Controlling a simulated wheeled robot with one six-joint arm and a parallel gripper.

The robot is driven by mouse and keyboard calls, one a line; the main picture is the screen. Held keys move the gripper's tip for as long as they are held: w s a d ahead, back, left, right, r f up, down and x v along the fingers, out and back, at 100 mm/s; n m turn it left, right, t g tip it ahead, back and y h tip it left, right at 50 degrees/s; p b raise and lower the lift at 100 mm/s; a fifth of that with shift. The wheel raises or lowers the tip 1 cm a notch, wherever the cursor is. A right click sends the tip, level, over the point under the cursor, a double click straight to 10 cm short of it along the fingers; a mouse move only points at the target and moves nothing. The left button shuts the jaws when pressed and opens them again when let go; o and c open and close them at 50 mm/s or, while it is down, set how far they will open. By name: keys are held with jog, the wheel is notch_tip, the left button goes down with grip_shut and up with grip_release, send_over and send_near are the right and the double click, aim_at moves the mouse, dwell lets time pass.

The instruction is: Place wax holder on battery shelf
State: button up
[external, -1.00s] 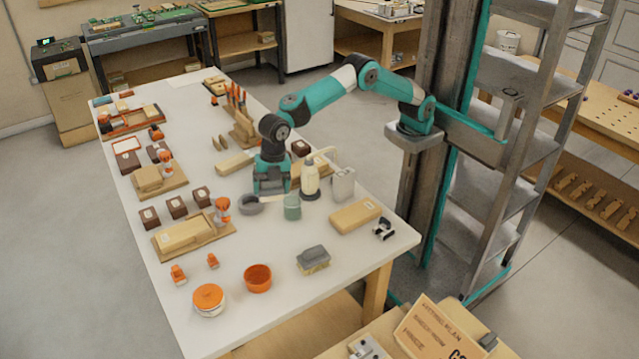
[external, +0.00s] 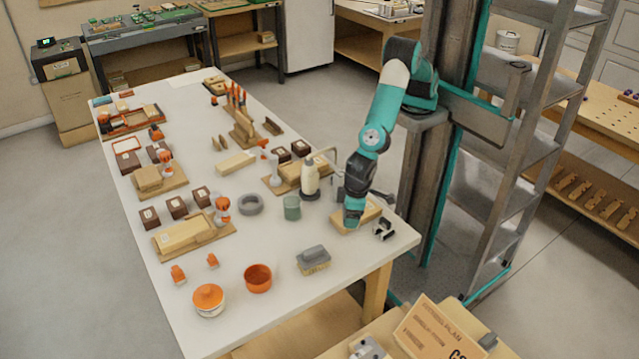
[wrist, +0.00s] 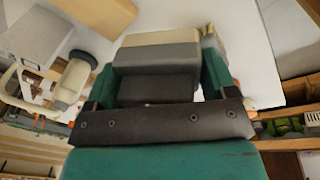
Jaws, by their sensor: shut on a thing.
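My gripper (external: 352,222) is low over the right front of the white table, at the tan block (external: 372,213). In the wrist view the block (wrist: 158,40) lies between the two teal fingers, its near side in shadow, and my gripper (wrist: 160,75) is shut on it. The block still appears to be at table height; I cannot tell if it touches the table. No label shows which thing is the wax holder. A tall grey metal rack with shelves (external: 515,75) stands to the right; I cannot tell whether it is the battery shelf.
A cream bottle (external: 310,180) and green cup (external: 292,208) stand left of my gripper. A small black-and-white item (external: 384,229) lies close on its right. A grey-topped box (external: 313,258) and orange bowl (external: 257,278) are nearer the front.

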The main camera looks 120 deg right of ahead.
jog(key=s+a+f+m+b, duration=0.2)
jog(key=s+a+m+b, duration=0.15)
jog(key=a, duration=0.55)
jog(key=s+a+f+m+g+b, duration=0.1)
jog(key=s+a+f+m+b, duration=0.2)
jog(key=a, duration=0.6)
jog(key=s+a+f+m+b, duration=0.15)
jog(key=s+a+b, duration=0.3)
jog(key=a, duration=0.45)
jog(key=s+a+f+m+y+b, duration=0.1)
jog(key=s+a+f+m+b, duration=0.15)
jog(key=s+a+b, duration=0.35)
jog(key=shift+m, duration=0.25)
jog(key=f+b, duration=0.2)
jog(key=f, duration=0.2)
jog(key=f+b, duration=0.3)
jog(key=f, duration=0.2)
jog(key=s+f+b, duration=0.1)
jog(key=f+b, duration=0.1)
jog(key=f, duration=0.3)
jog(key=shift+a, duration=0.25)
notch_tip(320, 180, down, 5)
jog(key=shift+f+b, duration=0.1)
jog(key=shift+b, duration=0.55)
jog(key=o, duration=0.9)
jog(key=shift+o, duration=0.2)
